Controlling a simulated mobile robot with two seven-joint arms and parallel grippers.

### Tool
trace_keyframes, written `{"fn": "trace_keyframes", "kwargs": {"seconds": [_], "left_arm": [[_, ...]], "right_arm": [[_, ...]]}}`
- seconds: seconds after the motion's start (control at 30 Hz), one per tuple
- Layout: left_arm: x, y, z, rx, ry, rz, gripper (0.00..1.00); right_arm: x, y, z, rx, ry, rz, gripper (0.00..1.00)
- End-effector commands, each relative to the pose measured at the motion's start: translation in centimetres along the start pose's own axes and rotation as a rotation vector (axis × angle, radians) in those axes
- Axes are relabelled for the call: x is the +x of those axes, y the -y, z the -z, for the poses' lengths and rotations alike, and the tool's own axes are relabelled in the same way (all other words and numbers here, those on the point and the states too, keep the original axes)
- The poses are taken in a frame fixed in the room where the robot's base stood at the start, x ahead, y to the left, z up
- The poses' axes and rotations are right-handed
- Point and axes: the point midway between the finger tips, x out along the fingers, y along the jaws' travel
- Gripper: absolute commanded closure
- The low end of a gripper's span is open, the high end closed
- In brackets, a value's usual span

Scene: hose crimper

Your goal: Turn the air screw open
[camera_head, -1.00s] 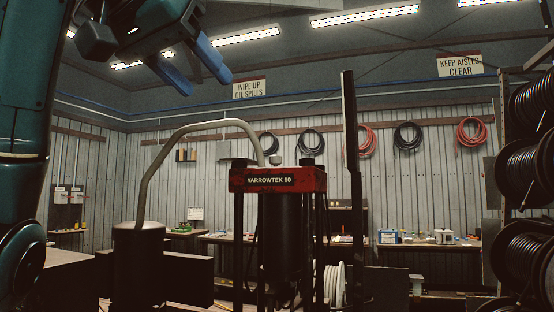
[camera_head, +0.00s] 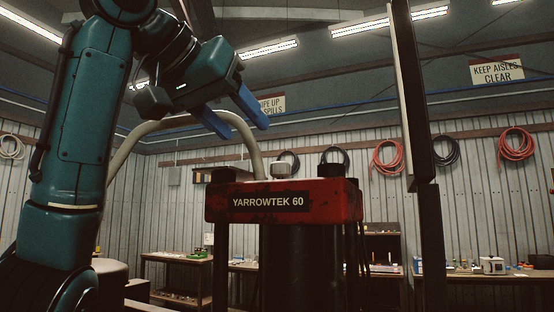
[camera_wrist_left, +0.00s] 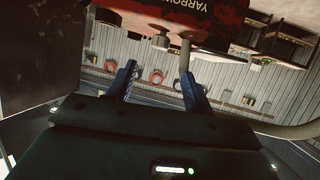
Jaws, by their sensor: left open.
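The red press head (camera_head: 290,201) labelled YARROWTEK 60 stands in front of me on dark posts. It also shows at the top of the left wrist view (camera_wrist_left: 185,14). On its top are a small grey fitting (camera_head: 281,171) and dark caps (camera_head: 331,169). I cannot tell which part is the air screw. My left gripper (camera_head: 243,127) is open with blue fingers, above the press head, angled down to the right. In the left wrist view the space between its fingers (camera_wrist_left: 159,67) is empty; a small knob (camera_wrist_left: 161,41) shows beyond them. My right gripper is not in view.
A thick pale hose (camera_head: 165,121) arches behind the gripper down to the press top. A tall dark upright (camera_head: 412,110) stands right of the press. Benches (camera_head: 165,260) and coiled hoses (camera_head: 387,157) line the back wall. The air above the press's right part is clear.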

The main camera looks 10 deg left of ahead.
Motion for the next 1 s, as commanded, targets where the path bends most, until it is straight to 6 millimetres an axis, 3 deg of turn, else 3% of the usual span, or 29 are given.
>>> {"fn": "trace_keyframes", "kwargs": {"seconds": [0.3,0.5,0.93,1.0], "left_arm": [[6.8,0.0,0.2,-0.001,0.004,-0.001,0.48],[9.7,0.0,0.1,-0.002,0.003,0.000,0.48],[10.9,0.0,0.0,-0.001,0.001,0.000,0.48],[10.8,0.0,0.0,-0.001,0.001,0.000,0.52]], "right_arm": [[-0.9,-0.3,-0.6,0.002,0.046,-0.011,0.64],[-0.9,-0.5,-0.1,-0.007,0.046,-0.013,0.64],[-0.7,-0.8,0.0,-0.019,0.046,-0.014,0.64],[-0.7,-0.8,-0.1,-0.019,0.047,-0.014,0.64]]}}
